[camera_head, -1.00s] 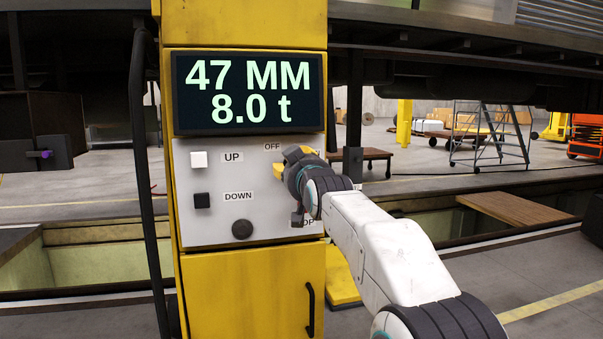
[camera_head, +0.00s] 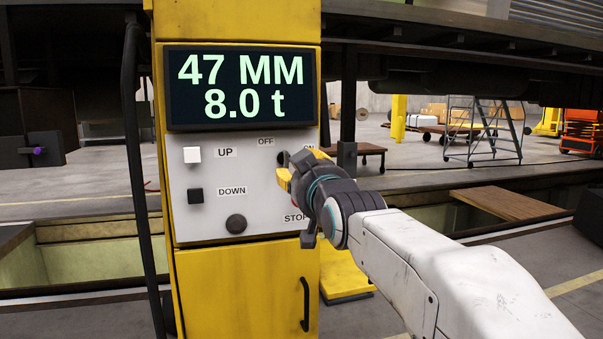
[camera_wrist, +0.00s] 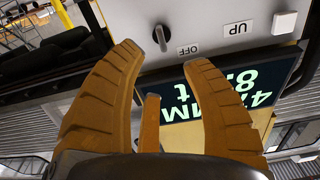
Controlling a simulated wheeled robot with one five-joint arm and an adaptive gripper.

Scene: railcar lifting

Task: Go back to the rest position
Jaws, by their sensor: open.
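My gripper (camera_head: 297,168) is in front of the right part of the control panel (camera_head: 215,220) on the yellow column. Its yellow fingers are apart and empty. In the wrist view the gripper (camera_wrist: 163,58) shows spread fingers with nothing between them. The dark rotary switch (camera_head: 283,157) by the OFF label is partly hidden behind the gripper in the head view. In the wrist view the switch (camera_wrist: 160,38) stands clear beyond the fingertips. The display (camera_head: 240,88) reads 47 MM and 8.0 t.
The panel also has a white UP button (camera_head: 192,155), a black DOWN button (camera_head: 195,196) and a dark round knob (camera_head: 236,223). The STOP control is mostly hidden by my gripper. A black handle (camera_head: 305,304) is below. Open floor lies right, beyond a pit.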

